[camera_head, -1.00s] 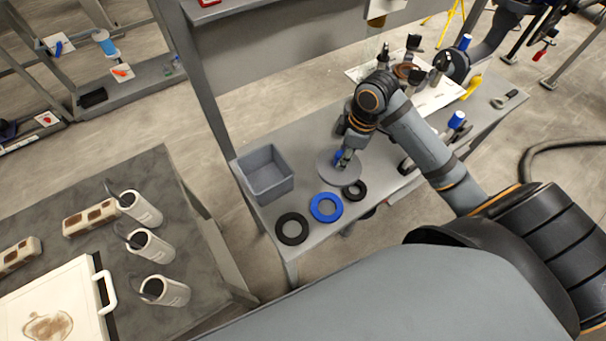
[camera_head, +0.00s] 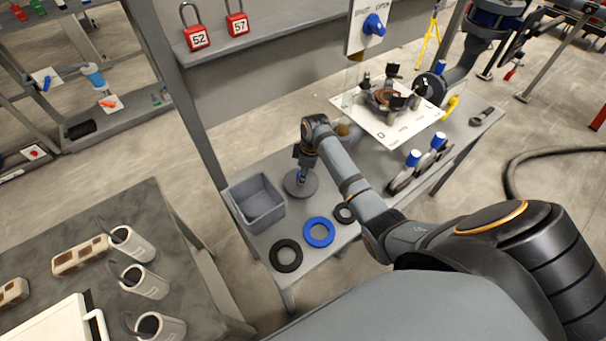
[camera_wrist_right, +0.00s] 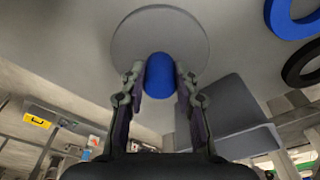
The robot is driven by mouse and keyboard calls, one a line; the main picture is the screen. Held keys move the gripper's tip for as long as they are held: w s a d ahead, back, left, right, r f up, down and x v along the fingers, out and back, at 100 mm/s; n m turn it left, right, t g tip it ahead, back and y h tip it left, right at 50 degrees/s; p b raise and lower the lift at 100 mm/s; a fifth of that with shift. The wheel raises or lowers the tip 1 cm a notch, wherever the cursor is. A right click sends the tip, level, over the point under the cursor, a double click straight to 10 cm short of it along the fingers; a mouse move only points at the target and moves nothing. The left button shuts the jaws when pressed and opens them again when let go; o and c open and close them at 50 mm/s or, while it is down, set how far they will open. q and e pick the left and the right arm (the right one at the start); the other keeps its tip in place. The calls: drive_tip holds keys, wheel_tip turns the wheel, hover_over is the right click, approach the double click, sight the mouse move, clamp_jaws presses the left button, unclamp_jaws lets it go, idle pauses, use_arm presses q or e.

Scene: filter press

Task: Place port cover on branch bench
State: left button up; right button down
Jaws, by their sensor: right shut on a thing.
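The port cover (camera_head: 302,186) is a flat grey disc with a blue knob. It is at the left part of the grey branch bench (camera_head: 345,262), just right of the grey bin. My right gripper (camera_head: 301,174) comes down on it from above. In the right wrist view, the two fingers (camera_wrist_right: 160,85) are shut on the blue knob, and the disc (camera_wrist_right: 130,35) shows beyond it. The disc looks level and close to the bench top; I cannot tell whether it touches. My left gripper is not in view.
The grey bin (camera_head: 235,212) stands close left of the cover. A black ring (camera_head: 286,268), a blue ring (camera_head: 304,233) and a smaller black ring (camera_head: 338,217) lie in front. A white board (camera_head: 372,128) with a fixture and blue-topped clamps (camera_head: 412,160) are farther right.

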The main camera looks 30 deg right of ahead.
sight(309, 182)
drive_tip(key=shift+f, duration=0.5)
drive_tip(key=shift+f, duration=0.1)
drive_tip(key=c, duration=1)
unclamp_jaws()
wheel_tip(309, 182, up, 12)
drive_tip(key=s+d+b, duration=0.1)
drive_tip(key=b, duration=0.1)
drive_tip(key=shift+d, duration=0.3)
